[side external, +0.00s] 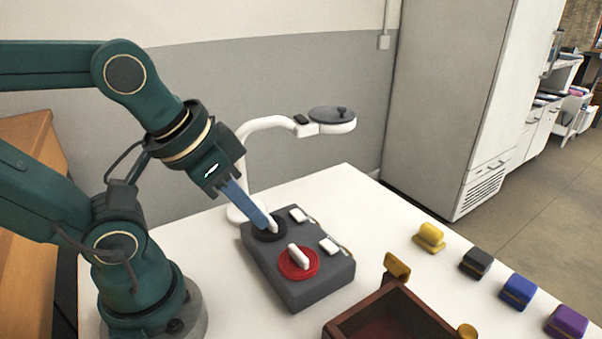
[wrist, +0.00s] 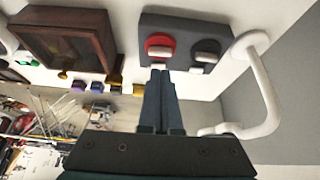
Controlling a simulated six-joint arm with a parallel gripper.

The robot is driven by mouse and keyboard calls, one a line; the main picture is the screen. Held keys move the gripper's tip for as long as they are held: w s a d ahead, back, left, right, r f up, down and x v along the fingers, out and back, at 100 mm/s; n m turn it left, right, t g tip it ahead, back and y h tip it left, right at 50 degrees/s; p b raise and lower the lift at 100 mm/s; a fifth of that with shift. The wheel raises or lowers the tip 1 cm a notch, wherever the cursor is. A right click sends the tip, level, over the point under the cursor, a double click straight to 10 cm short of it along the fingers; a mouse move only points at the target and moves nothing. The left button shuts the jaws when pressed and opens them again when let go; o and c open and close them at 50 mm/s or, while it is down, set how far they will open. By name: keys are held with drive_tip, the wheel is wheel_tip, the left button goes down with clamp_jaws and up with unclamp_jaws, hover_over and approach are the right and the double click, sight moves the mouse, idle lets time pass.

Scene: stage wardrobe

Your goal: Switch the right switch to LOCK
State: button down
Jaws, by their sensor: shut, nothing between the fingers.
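A dark grey switch box (side external: 310,292) lies on the white table and also shows in the wrist view (wrist: 183,27). It carries a red dial (side external: 284,268) with a white handle (side external: 298,256), and a black dial (side external: 264,238) up and left of it in the side view. The red dial is on the left in the wrist view (wrist: 157,40). Two white plates (side external: 328,246) sit along the box's right side. My gripper (side external: 268,226) is shut and empty, its tips over the black dial in the side view, partly hiding its handle. I cannot tell whether they touch. No lettering is readable.
A white curved stand (side external: 275,122) with a grey round top rises behind the box. A dark wooden box (side external: 388,315) is at the front. Yellow (side external: 429,237), black (side external: 475,262), blue (side external: 517,290) and purple (side external: 566,321) blocks line the table's right side.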

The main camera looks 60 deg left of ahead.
drive_tip(key=shift+f, duration=0.35)
drive_tip(key=w+a+r+m+g, duration=0.1)
drive_tip(key=w+a+r+g, duration=0.2)
drive_tip(key=w+r, duration=0.45)
drive_tip(key=w+a+f+g, duration=0.2)
drive_tip(key=w+a+f, duration=0.1)
drive_tip(key=w+a, duration=0.2)
drive_tip(key=shift+w+a+n+g, duration=0.3)
drive_tip(key=shift+a+n, duration=0.1)
drive_tip(key=shift+a, duration=0.3)
